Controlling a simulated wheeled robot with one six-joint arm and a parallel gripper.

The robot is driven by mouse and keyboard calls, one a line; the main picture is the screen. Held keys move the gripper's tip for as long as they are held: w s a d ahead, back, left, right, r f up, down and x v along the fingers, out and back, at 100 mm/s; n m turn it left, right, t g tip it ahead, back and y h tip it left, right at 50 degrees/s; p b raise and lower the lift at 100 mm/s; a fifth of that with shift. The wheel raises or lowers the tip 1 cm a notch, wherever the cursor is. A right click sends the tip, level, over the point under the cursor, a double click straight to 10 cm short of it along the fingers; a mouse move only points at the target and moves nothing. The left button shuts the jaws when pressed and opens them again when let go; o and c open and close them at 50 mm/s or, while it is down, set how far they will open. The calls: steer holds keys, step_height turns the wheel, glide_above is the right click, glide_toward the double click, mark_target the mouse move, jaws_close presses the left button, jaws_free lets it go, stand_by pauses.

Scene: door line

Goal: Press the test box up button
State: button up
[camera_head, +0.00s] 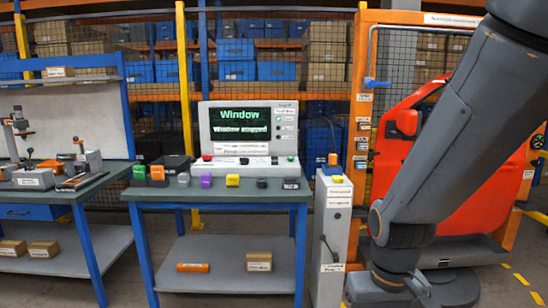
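The test box (202,128) stands upright at the back of the middle bench. Its dark screen (240,126) shows green text, "Window" above a second line that seems to read "Window stopped". Small round marks or buttons with tiny labels run down the right of the screen. A pale base panel (240,162) in front carries a red button (207,158) at the left and a small green one (291,158) at the right. I cannot tell which control is the up button. My gripper is out of view; only my arm shows at the right.
Coloured blocks, including a yellow one (232,180) and a purple one (206,181), line the front of the middle bench (225,195). A grey pedestal (331,240) stands right of it. A red car door (400,155) is partly behind my arm. A tool bench (105,180) is at left.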

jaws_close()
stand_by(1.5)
